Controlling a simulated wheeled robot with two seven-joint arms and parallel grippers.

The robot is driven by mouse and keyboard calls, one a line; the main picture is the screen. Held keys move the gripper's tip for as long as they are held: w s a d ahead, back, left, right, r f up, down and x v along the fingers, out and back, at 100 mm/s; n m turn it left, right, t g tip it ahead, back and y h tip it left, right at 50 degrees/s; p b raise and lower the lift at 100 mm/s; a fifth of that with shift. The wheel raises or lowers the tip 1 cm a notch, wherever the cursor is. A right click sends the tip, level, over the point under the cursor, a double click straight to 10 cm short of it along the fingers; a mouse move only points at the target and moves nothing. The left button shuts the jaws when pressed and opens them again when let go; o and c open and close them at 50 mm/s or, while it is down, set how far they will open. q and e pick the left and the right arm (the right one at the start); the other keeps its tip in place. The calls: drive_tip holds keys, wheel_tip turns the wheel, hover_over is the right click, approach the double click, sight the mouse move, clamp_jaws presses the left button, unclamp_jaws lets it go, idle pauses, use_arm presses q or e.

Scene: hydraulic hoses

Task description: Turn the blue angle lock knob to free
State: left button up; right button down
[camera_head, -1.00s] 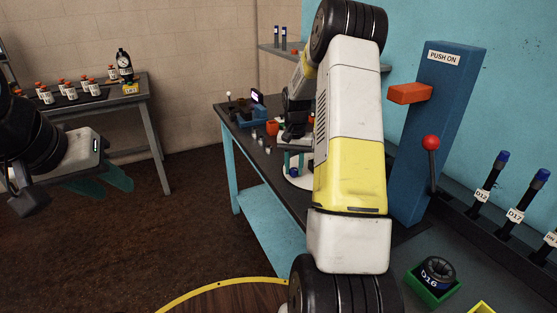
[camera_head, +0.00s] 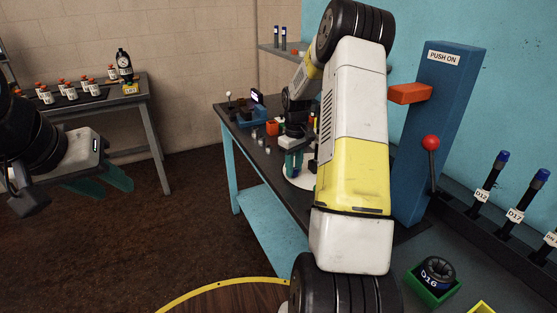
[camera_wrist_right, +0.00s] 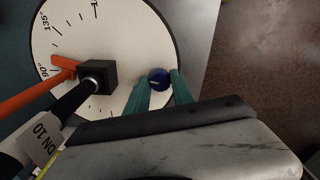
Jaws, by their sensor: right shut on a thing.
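The blue angle lock knob (camera_wrist_right: 158,79) sits near the edge of a white round dial (camera_wrist_right: 105,25) in the right wrist view. A small pale mark shows on its face. My right gripper (camera_wrist_right: 160,85) has one teal finger on each side of the knob and is shut on it. In the head view my right gripper (camera_head: 293,165) is at the dial on the far bench, and the knob is hidden there. My left gripper (camera_head: 117,190) is empty at the left, over the floor, with its teal fingers apart. No free or lock wording is readable.
A black block (camera_wrist_right: 97,77) with an orange pointer (camera_wrist_right: 30,93) stands on the dial, joined to a hose labelled DN 10 (camera_wrist_right: 45,145). A blue PUSH ON post (camera_head: 440,130) with a red-knobbed lever stands right of my right arm. A side table (camera_head: 100,110) holds several small bottles.

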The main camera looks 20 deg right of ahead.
drive_tip(key=shift+n, duration=0.9)
drive_tip(key=c, duration=1.1)
unclamp_jaws()
drive_tip(key=shift+r, duration=3.95)
